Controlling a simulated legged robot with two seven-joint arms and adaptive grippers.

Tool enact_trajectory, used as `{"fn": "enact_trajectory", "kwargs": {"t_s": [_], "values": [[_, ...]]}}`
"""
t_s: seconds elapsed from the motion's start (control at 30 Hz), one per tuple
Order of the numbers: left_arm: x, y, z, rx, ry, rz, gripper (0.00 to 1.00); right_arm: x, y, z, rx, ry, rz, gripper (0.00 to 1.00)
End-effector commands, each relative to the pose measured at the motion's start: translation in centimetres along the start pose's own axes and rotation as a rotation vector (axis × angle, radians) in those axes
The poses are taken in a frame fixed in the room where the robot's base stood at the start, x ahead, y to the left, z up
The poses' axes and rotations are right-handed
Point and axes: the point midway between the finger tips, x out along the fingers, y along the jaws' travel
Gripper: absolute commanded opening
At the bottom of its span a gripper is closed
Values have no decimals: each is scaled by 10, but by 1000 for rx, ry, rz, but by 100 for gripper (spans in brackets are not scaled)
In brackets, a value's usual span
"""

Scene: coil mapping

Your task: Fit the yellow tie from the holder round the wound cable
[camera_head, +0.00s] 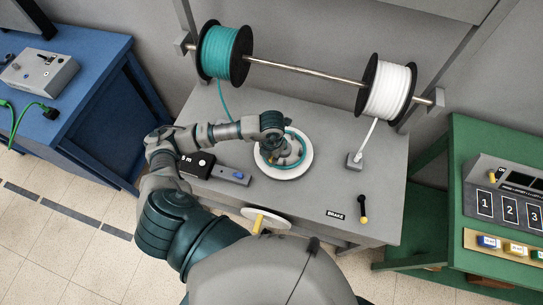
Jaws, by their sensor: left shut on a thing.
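The wound cable (293,158) is teal and lies in a coil on a round white plate (287,175) in the middle of the grey bench. My left gripper (274,150) reaches down over the coil and is shut. A small yellow piece (270,158) shows at its fingertips and looks like the yellow tie; the gripper hides most of it. I cannot tell whether it goes round the cable. The tan holder (475,243) at the right, on the green table, has small blue, yellow and green pieces in a row. My right gripper is not in view.
A teal spool (222,52) and a white spool (390,91) hang on a rod behind the bench. A black box (198,165), a white wheel with a yellow handle (258,223) and a brake lever (363,206) surround the plate. The bench's right part is mostly clear.

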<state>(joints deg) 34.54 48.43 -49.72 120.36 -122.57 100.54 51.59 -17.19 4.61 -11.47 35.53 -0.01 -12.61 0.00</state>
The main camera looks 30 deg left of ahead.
Motion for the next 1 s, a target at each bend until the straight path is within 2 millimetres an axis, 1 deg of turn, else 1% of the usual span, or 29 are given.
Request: {"fn": "enact_trajectory", "kwargs": {"t_s": [0.37,1.0], "values": [[0,0,0,0,1,0,0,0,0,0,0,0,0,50],[13,0,0,-1,1,0,0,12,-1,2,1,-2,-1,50]]}}
